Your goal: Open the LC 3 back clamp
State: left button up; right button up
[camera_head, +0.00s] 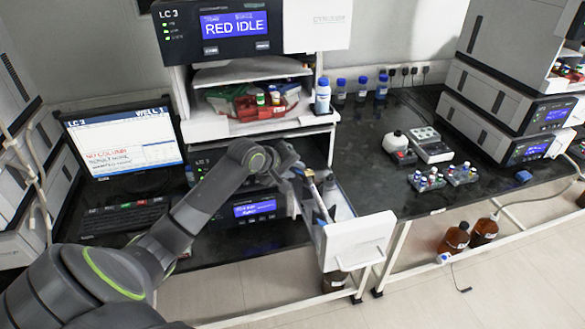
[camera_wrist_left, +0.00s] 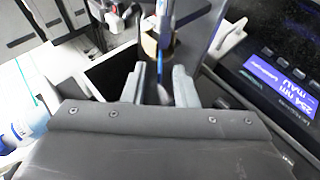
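The LC 3 stack (camera_head: 233,130) stands in the middle of the head view, with an open compartment (camera_head: 340,205) pulled out to its front right. My left gripper (camera_head: 305,180) reaches over this compartment from the left. In the left wrist view its two fingers (camera_wrist_left: 163,85) stand apart. A thin blue piece shows between them, and a tan ring-like part (camera_wrist_left: 149,45) with a pale rod (camera_wrist_left: 166,18) lies just beyond. I cannot tell whether the fingers touch these. The back clamp is too small and covered to make out clearly. My right gripper is not in view.
The compartment's white front panel (camera_head: 358,240) sticks out past the bench edge. A monitor (camera_head: 122,140) and keyboard (camera_head: 125,218) are at the left. Blue-capped bottles (camera_head: 341,92) stand behind. The dark bench (camera_head: 400,200) has vial racks (camera_head: 428,180) at the right.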

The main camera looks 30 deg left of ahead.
pick_arm(q)
grip_shut()
